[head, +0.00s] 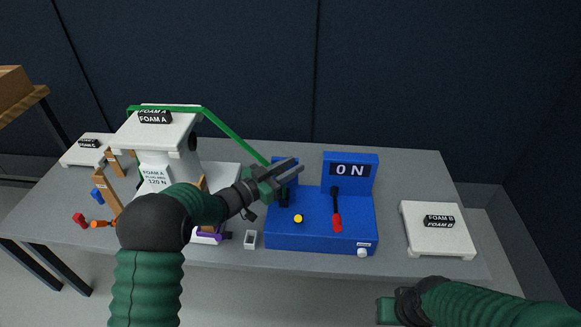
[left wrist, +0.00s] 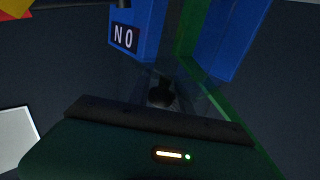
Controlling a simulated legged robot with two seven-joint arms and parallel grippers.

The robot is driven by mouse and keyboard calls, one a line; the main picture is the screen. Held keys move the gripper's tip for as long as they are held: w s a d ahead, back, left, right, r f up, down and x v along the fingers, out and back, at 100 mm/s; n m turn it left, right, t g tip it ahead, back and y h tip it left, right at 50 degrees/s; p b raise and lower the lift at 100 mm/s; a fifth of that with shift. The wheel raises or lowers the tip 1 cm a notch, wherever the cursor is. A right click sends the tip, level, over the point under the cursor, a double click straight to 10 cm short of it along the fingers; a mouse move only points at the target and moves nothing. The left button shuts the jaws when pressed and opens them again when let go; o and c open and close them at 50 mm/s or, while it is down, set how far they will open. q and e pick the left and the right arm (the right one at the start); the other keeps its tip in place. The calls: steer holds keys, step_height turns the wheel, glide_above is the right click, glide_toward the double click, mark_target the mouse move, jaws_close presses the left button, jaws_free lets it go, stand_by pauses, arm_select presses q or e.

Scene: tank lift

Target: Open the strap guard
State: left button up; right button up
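A green strap (head: 232,136) runs from the top of the foam A stack down to the unit's left side. It also shows in the left wrist view (left wrist: 212,88). My left gripper (head: 299,164) is over the unit's left part, beside the strap's lower end. Its two fingers look slightly apart, with nothing seen between them. I cannot make out the strap guard clearly. My right gripper (head: 388,311) is low at right; its fingers are unclear.
The white foam A stack (head: 155,150) stands on the left of the grey table (head: 410,170). A white foam B block (head: 438,245) lies at right.

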arm_select(q)
jaws_close()
steer(key=shift+a+f, duration=0.1)
stand_by(1.0)
